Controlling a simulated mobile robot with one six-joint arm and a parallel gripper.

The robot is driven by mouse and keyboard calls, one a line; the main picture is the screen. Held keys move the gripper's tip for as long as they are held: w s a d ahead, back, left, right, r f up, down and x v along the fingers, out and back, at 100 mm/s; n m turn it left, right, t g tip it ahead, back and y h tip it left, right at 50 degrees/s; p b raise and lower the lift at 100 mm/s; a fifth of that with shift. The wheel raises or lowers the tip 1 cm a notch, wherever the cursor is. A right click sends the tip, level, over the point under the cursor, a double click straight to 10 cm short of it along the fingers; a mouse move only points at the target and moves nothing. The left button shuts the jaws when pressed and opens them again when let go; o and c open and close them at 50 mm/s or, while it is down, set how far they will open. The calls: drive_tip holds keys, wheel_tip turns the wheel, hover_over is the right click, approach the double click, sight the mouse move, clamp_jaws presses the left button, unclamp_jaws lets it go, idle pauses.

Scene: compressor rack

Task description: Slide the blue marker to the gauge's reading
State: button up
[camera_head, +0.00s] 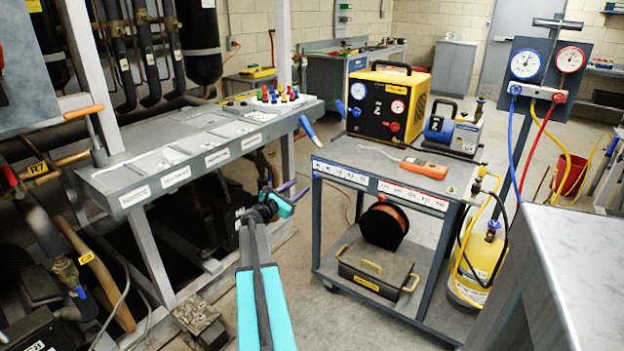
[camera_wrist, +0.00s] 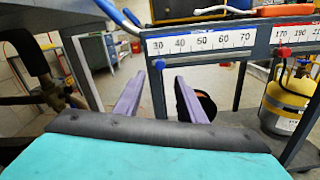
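The blue marker (camera_wrist: 160,64) is a small blue knob at the lower edge of a white scale strip (camera_wrist: 200,42), just under the 30 at its left end. In the head view the strip (camera_head: 341,172) runs along the cart's front edge. The blue-rimmed gauge (camera_head: 525,64) stands on a post at the right; its needle is too small to read. My gripper (camera_head: 290,192) is open and empty, left of the cart. In the wrist view its purple fingertips (camera_wrist: 160,78) are apart, with the marker appearing between and just above them. No contact shows.
A red marker (camera_wrist: 285,52) sits on a second strip, near 170. A red-rimmed gauge (camera_head: 570,59) is beside the blue one. The cart top (camera_head: 370,155) carries an orange meter (camera_head: 424,168) and a yellow machine (camera_head: 388,103). A grey rack shelf (camera_head: 190,150) stands left of my arm.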

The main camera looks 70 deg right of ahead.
sight(314, 176)
drive_tip(key=shift+x, duration=4.95)
clamp_jaws()
